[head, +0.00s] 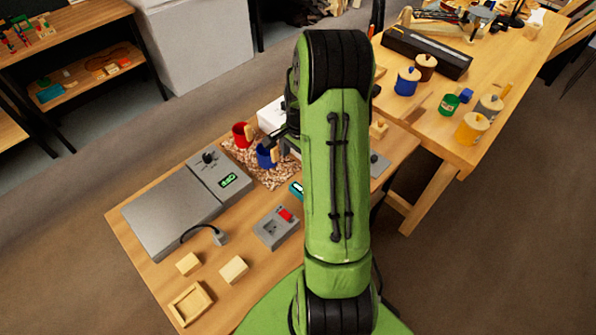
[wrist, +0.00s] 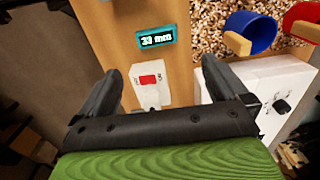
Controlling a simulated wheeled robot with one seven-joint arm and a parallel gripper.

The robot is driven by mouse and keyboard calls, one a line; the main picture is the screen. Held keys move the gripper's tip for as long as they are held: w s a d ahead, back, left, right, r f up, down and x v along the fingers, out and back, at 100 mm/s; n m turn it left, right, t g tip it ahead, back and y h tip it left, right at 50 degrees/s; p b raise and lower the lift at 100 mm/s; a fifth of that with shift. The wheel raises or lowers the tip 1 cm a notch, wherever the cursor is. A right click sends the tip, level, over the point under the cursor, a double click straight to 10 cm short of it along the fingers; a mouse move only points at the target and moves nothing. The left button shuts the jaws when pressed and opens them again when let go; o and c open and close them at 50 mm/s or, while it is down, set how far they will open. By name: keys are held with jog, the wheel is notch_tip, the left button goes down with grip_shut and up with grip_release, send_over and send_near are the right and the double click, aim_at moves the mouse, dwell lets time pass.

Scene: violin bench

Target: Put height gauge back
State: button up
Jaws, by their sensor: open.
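My gripper (wrist: 158,72) is open in the wrist view, with a finger on each side of a pale block with a red switch (wrist: 137,72). Nothing is seen pinched between the fingers; contact cannot be told. A teal display (wrist: 156,38) reading about 33 mm is just beyond the block on the wooden bench. Which of these is the height gauge, or whether they are one piece, I cannot tell for sure. In the head view a teal-edged item (head: 296,188) shows beside my arm, which hides the block and most of my gripper.
A white box with a black knob (wrist: 283,107) stands right of my gripper in the wrist view. Wood shavings (wrist: 205,25) with a blue cup (wrist: 255,35) and red cup (wrist: 303,20) lie beyond. A grey box with a red switch (head: 268,231) sits on the bench (head: 150,259).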

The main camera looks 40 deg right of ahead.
aim_at(301, 190)
jog(key=f, duration=0.5)
jog(key=f+b, duration=0.1)
jog(key=f, duration=0.9)
jog(key=shift+s+d+f+b, duration=0.1)
jog(key=shift+s+f+b, duration=0.1)
jog(key=shift+s+b, duration=0.15)
